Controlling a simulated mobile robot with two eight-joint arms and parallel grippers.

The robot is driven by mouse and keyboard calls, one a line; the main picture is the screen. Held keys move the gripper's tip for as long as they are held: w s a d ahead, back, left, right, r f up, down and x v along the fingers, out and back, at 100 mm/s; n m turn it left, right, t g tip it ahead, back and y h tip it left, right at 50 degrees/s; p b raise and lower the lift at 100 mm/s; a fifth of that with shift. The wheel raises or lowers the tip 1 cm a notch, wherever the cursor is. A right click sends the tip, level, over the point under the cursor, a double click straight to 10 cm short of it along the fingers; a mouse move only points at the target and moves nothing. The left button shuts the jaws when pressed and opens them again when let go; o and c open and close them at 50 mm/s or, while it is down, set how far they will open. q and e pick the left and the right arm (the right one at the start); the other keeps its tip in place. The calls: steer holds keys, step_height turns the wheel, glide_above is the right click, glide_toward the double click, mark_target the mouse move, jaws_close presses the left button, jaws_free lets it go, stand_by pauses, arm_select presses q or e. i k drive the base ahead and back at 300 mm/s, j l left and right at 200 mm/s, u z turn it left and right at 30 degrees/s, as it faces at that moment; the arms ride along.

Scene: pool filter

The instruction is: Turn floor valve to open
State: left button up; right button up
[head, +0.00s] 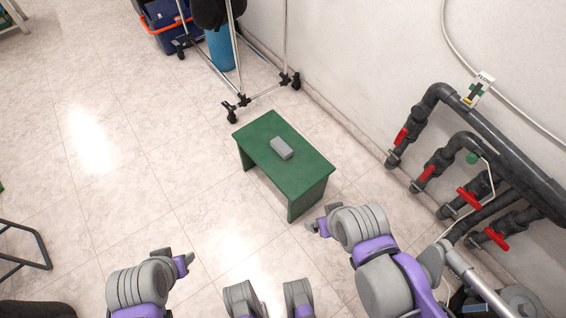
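Several red valve handles sit on dark grey pipes at the right of the head view: an upper one (401,136), one below it (426,173), a third (469,198) and a lowest one (496,238). I cannot tell which is the floor valve, as no readable label marks it. My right gripper (318,225) is left of the valves and apart from them, close to the green table's lower corner. My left gripper (178,256) is low at the left, over the floor. Both are small here, and their finger gaps are unclear.
A green table (312,171) with a grey block (282,148) stands in the middle. A wheeled metal rack (243,99) and a blue bin (163,20) are at the top. A tag (480,88) hangs by the pipes (510,160). The tiled floor at left is mostly clear.

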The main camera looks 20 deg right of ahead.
mark_target(497, 238)
steer(key=k+j, duration=0.15)
steer(key=k, duration=0.25)
steer(key=k+j, duration=0.2)
steer(key=k, duration=0.25)
steer(key=z, duration=2.4)
steer(key=i+z, duration=0.5)
steer(key=i+j+z, duration=0.2)
steer(key=i+z, duration=0.15)
steer(key=z, duration=0.15)
